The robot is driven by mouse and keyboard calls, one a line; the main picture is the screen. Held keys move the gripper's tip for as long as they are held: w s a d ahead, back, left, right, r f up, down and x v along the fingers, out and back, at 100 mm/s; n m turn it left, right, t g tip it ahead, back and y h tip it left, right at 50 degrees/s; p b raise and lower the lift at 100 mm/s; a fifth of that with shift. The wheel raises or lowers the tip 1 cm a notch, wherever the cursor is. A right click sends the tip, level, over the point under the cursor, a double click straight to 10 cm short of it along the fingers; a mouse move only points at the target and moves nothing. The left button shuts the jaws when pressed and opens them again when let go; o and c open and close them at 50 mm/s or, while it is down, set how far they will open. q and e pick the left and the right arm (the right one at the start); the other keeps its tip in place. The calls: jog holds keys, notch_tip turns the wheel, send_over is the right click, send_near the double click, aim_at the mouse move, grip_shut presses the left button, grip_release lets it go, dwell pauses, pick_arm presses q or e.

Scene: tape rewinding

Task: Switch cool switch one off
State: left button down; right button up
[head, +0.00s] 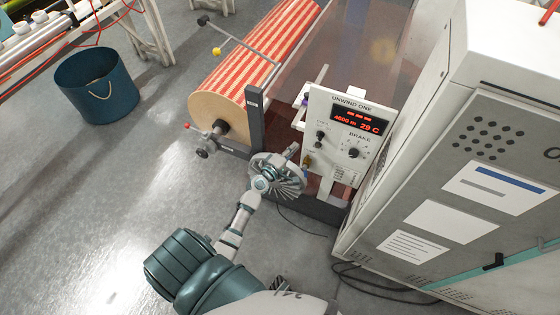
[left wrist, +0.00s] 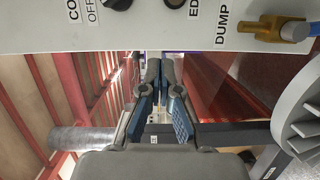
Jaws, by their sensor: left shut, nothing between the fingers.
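The white control panel (head: 322,112), labelled UNWIND ONE, has a lit red display (head: 357,122). Small dark switches (head: 320,136) are on its left side, beside my left gripper. The knob's position is cut off by the frame. My left gripper (head: 292,150) is shut and empty near the panel's lower left. In the wrist view its fingertips (left wrist: 161,64) are together below the panel's edge. My right gripper is out of view.
A grey finned disc (head: 290,185) is close to my left wrist. A brass fitting (left wrist: 268,28) sits beside the DUMP label. A red-striped roll (head: 255,60) lies behind, and a tall grey cabinet (head: 400,175) stands at right. Open floor is at left.

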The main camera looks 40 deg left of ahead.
pick_arm(q)
jog(key=s+d+b, duration=0.1)
jog(key=s+d, duration=0.3)
jog(key=s, duration=0.3)
jog(key=s+d+f+m+g, duration=0.2)
jog(key=s+f+m, duration=0.1)
jog(key=f, duration=0.5)
jog(key=s+d+f+m+g+h, duration=0.1)
jog(key=s+d+f+m+g, duration=0.15)
jog(key=f, duration=0.65)
jog(key=s+d+f+m+g, duration=0.2)
jog(key=f+m+g, duration=0.1)
jog(key=f, duration=0.5)
jog(key=s+d+f+m+g, duration=0.1)
jog(key=s+f+m+g, duration=0.2)
jog(key=s+f, duration=0.4)
jog(key=s+d+f+m+g+y, duration=0.1)
jog(key=s+d+f+m+g, duration=0.1)
jog(key=s+f, duration=0.5)
jog(key=s+d+f+m+g, duration=0.2)
jog(key=s+f+m+g, duration=0.2)
jog(key=s, duration=1.1)
notch_tip(320, 180, down, 4)
jog(key=shift+s+d+r+m, duration=0.2)
jog(key=shift+s+m, duration=0.2)
jog(key=shift+m, duration=0.75)
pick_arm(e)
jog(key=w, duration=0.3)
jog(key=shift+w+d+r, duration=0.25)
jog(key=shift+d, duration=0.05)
